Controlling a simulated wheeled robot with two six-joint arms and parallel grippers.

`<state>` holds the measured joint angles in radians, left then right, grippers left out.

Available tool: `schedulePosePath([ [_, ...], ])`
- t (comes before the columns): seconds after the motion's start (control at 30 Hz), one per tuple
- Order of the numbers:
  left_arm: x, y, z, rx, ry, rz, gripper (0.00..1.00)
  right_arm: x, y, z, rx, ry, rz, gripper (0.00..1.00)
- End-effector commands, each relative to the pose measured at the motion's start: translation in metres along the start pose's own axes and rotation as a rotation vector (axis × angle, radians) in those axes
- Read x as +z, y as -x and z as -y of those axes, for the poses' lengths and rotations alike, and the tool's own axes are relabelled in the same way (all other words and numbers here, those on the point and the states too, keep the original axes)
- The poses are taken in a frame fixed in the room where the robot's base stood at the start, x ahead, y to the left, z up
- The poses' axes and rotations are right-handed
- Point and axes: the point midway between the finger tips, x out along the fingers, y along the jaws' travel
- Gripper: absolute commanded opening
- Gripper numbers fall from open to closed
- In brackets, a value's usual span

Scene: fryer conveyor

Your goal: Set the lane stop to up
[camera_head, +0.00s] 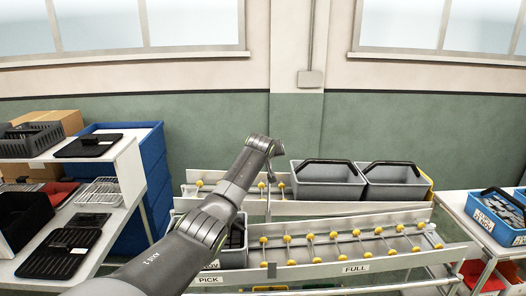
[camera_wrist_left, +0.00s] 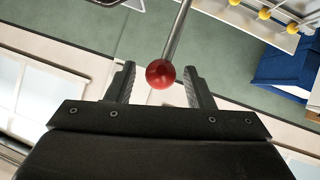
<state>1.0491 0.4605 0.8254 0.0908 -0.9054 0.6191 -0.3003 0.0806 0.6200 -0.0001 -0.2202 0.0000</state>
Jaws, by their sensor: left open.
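The lever's red ball knob (camera_wrist_left: 160,74) is on a thin metal rod (camera_wrist_left: 178,32) in the left wrist view. I take this lever to be the lane stop. My left gripper (camera_wrist_left: 159,68) is open, with one finger on each side of the knob; I cannot tell whether either touches it. In the head view my left arm reaches in from the lower left and its end (camera_head: 274,147) is above the conveyor. A thin upright rod (camera_head: 268,207) shows below it; the knob is hidden there. My right gripper is not in view.
Two grey bins (camera_head: 328,190) stand on the rear conveyor lane. The front roller lane (camera_head: 330,250) has yellow wheels and is empty, except for a grey bin (camera_head: 234,256) partly behind my arm. Racks and tables stand left and right.

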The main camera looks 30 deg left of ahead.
Motion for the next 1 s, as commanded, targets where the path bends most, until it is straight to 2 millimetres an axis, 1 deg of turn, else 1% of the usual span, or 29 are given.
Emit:
schedulePosePath([
  [0.47,0.002,0.049,0.001,0.001,-0.001,-0.002,0.48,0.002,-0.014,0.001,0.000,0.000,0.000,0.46],
  [0.67,0.002,0.075,0.001,0.002,0.000,-0.003,0.48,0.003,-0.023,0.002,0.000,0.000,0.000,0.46],
  [1.0,0.002,0.128,0.001,0.002,-0.001,-0.003,0.48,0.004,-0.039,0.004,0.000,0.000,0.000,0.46],
])
